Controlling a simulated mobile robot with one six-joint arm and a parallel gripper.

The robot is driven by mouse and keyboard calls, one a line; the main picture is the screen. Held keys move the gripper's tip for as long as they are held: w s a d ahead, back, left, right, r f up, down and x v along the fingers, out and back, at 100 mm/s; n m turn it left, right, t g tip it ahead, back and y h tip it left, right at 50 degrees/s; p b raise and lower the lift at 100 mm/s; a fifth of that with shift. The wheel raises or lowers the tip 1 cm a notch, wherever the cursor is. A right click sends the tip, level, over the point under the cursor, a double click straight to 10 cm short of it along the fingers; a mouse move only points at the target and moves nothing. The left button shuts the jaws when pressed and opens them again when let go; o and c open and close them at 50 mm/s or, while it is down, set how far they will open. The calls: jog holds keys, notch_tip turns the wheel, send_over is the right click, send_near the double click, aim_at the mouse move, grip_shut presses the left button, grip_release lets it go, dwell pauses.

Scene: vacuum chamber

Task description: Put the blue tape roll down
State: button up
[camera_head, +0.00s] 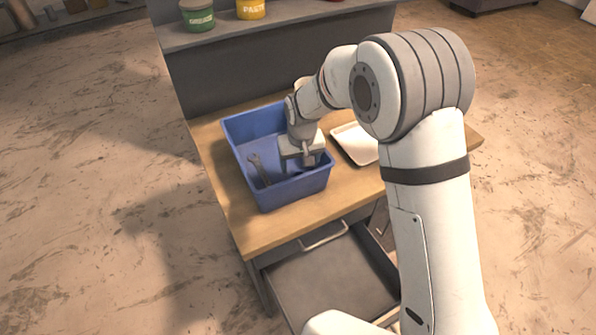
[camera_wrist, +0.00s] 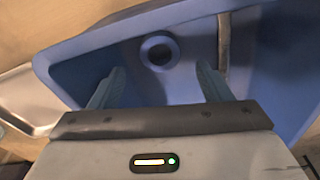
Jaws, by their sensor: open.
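The blue tape roll (camera_wrist: 160,52) lies in the blue bin in the wrist view, a ring with a dark hole in the middle. My gripper (camera_wrist: 158,88) is open, and its two fingers stand apart on either side below the roll in the picture. No finger appears to touch the roll. In the head view my gripper (camera_head: 303,158) reaches down into the right part of the bin (camera_head: 291,193), and the roll is hidden there.
A wrench (camera_head: 259,170) lies in the left part of the bin. A white tray (camera_head: 357,143) stands right of the bin on the wooden table (camera_head: 224,187). A shelf behind holds a green can (camera_head: 198,15) and a yellow can (camera_head: 250,8). A drawer (camera_head: 335,280) is open below.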

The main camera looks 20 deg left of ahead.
notch_tip(320, 180, up, 7)
jog(key=s+d+r+m, duration=0.1)
jog(key=d+r, duration=0.3)
jog(key=d, duration=0.4)
jog(key=s+d+r+m+t, duration=0.15)
jog(key=d+r, duration=0.25)
jog(key=d, duration=0.4)
jog(key=s+d+r+m, duration=0.1)
jog(key=d+r, duration=0.2)
jog(key=d, duration=0.5)
jog(key=s+d+r+m, duration=0.1)
jog(key=s+d+m, duration=0.3)
jog(key=s+d, duration=1.1)
jog(key=shift+r+t+h+b, duration=0.15)
jog(key=shift+t+h+b, duration=0.25)
jog(key=shift+t, duration=0.05)
jog(key=shift+s, duration=0.1)
jog(key=shift+c, duration=0.4)
